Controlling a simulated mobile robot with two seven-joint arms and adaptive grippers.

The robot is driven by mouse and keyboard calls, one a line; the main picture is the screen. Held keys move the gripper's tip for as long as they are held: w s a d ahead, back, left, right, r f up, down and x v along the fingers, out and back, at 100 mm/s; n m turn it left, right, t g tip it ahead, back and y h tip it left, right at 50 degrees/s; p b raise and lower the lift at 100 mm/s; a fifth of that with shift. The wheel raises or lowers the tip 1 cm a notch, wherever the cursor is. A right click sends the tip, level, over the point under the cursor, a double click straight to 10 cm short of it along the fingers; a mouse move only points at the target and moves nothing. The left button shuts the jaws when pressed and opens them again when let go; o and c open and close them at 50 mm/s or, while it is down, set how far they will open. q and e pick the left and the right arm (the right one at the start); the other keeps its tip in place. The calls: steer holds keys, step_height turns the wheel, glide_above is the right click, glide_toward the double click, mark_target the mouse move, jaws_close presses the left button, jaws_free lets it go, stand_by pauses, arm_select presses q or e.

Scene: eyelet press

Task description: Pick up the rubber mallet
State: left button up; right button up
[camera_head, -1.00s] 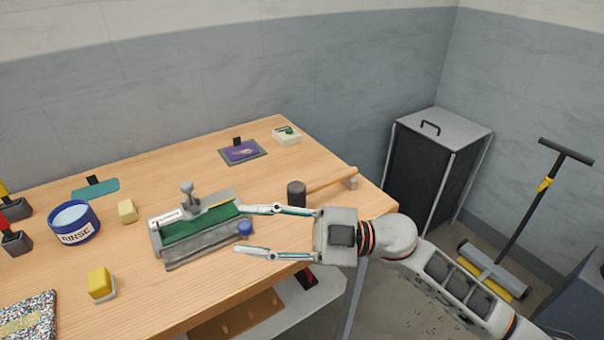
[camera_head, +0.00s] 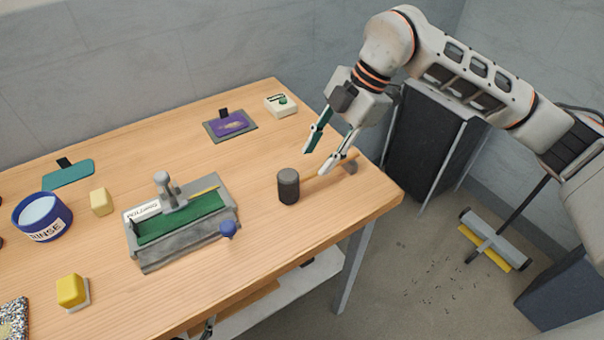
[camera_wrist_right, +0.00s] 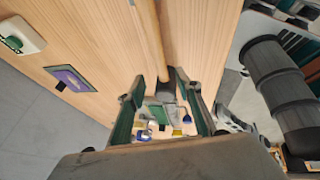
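The rubber mallet has a dark cylindrical head (camera_head: 288,186) and a light wooden handle (camera_head: 346,160). It is on the bench top near the right end, with the handle running to the back right. My right gripper (camera_head: 315,163) is open above the handle, its fingers pointing down towards the bench. In the right wrist view the handle (camera_wrist_right: 149,35) runs down the middle, lined up with the gap between the open fingers (camera_wrist_right: 164,115). Nothing is visibly held.
The eyelet press (camera_head: 180,222) with its green bed stands left of the mallet, with a blue knob (camera_head: 228,229) on its near side. A purple card (camera_head: 231,124) and a white box (camera_head: 281,105) lie behind. The bench's right edge is close to the handle.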

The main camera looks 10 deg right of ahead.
mark_target(311, 171)
steer(key=x, duration=0.6)
steer(key=shift+s+f+p, duration=0.1)
steer(key=shift+f+p, duration=0.25)
jaws_close()
